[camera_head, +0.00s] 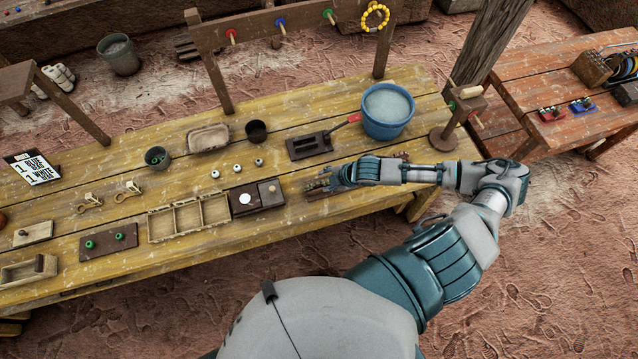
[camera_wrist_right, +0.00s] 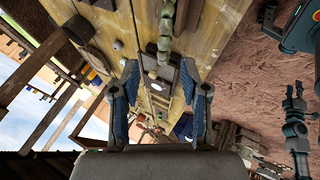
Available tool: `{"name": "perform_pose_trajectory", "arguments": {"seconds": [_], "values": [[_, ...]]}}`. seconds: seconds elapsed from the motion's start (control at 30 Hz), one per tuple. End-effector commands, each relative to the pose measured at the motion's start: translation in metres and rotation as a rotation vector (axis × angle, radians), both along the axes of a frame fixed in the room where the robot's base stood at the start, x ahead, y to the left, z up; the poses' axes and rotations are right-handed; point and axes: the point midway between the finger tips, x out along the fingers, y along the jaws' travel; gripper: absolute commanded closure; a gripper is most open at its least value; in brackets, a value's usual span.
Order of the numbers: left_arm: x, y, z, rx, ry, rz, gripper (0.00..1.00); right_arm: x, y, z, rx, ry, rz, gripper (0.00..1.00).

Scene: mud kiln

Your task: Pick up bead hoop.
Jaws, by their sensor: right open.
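The bead hoop, a ring of yellow beads (camera_head: 375,17), hangs at the top of the head view, near the right end of the wooden peg rail. My right gripper (camera_head: 322,186) is low over the table's front part, well below and left of the hoop. In the right wrist view its two fingers (camera_wrist_right: 160,78) stand apart with nothing held between them. A pale, segmented object (camera_wrist_right: 165,32) lies beyond the fingertips there; I cannot tell what it is. I cannot make out the yellow hoop in the wrist view.
The rail (camera_head: 263,25) carries red, blue and green pegs. A blue bucket (camera_head: 388,111) stands on the yellow table between my gripper and the hoop. A dark tray (camera_head: 309,145), a divided wooden box (camera_head: 188,217) and small cups are nearby. A wooden post rises right of the hoop.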

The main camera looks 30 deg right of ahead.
Motion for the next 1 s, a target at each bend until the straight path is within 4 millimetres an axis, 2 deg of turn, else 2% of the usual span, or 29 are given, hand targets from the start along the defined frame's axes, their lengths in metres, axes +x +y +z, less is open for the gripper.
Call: {"name": "perform_pose_trajectory", "arguments": {"seconds": [0.17, 0.4, 0.57, 0.73, 0.9, 1.0], "values": [[0.000, 0.014, 0.003, 0.016, -0.001, -0.001, 0.60, 0.006, 0.002, -0.011, 0.004, 0.000, -0.001, 0.55], [0.001, 0.024, 0.009, 0.028, -0.001, 0.002, 0.60, 0.022, 0.005, -0.044, 0.009, 0.000, -0.002, 0.55], [0.000, 0.021, 0.009, 0.024, 0.000, 0.002, 0.60, 0.026, 0.006, -0.053, 0.009, 0.000, -0.001, 0.55], [0.000, 0.004, 0.008, 0.006, 0.000, 0.004, 0.60, 0.026, 0.009, -0.052, 0.005, 0.000, 0.001, 0.55], [0.000, 0.001, 0.008, 0.001, 0.000, 0.000, 0.60, 0.026, 0.012, -0.050, 0.002, 0.000, 0.001, 0.97], [0.000, 0.005, 0.008, 0.005, 0.000, -0.001, 0.60, 0.026, 0.013, -0.050, 0.002, 0.000, 0.001, 1.00]]}}
